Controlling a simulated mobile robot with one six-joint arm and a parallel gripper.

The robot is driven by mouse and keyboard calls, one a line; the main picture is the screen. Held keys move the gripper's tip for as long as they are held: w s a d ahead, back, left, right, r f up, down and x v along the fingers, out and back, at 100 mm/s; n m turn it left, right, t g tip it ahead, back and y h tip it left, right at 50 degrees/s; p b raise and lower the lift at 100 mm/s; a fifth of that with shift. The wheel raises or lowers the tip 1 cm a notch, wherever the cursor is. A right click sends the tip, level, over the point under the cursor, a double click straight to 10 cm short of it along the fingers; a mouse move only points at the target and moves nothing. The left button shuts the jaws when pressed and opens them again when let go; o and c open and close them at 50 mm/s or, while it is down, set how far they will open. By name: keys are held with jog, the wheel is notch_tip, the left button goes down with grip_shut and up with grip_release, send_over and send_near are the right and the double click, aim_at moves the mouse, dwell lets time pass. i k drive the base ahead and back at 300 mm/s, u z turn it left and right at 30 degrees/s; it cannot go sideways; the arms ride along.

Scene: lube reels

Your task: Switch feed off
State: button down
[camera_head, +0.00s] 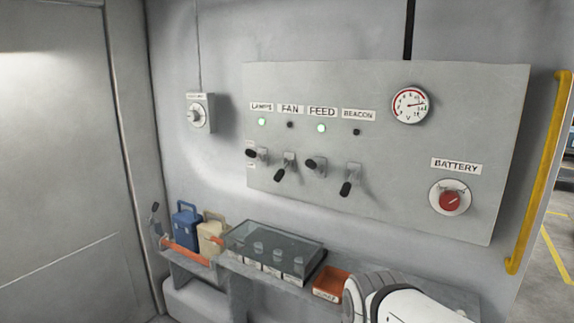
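The FEED switch (316,164) is on the grey wall panel (400,215), third from the left in a row of black-handled levers. Its handle sits raised, like the LAMPS lever (258,155). The FAN lever (284,170) and BEACON lever (350,182) point down. The FEED label (322,112) is above, and the feed light (321,128) glows green. The lamps light (262,122) is green too; the fan and beacon lights are dark. My gripper's fingers are not in view; a white part of my arm shows at the bottom right, below the panel.
A red BATTERY knob (450,201) and a gauge (411,105) are on the panel's right. A yellow rail (540,175) stands beyond its right edge. A shelf below holds a clear-lidded box (270,245), blue can (186,224) and orange tray (331,283). Space before the levers is clear.

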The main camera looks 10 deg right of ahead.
aim_at(310, 163)
jog(key=z, duration=0.15)
jog(key=i, duration=0.9)
jog(key=u, duration=0.05)
